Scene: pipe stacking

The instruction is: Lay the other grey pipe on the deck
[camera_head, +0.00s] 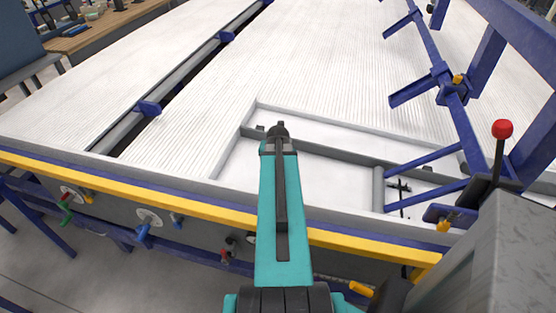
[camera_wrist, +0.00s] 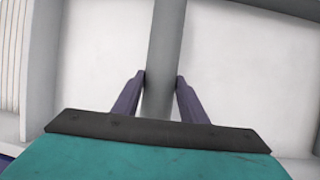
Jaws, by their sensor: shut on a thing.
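A grey pipe (camera_wrist: 164,45) runs up the wrist view between the two purple fingers of my gripper (camera_wrist: 160,80), which is shut on it. The pipe lies over a pale, flat floor; I cannot tell whether it touches that floor. In the head view my teal arm hides the fingers and the held pipe. The arm reaches over the near edge of the white ribbed deck (camera_head: 190,125), above a framed recess (camera_head: 230,162). Another short grey pipe (camera_head: 378,189) is at the right side of this recess.
A yellow edge rail (camera_head: 140,190) runs along the front. A grey crossbar (camera_head: 335,154) spans the recess. Blue frame arms (camera_head: 425,165) and a red-knobbed lever (camera_head: 502,129) stand at the right. The ribbed deck beyond the recess is clear.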

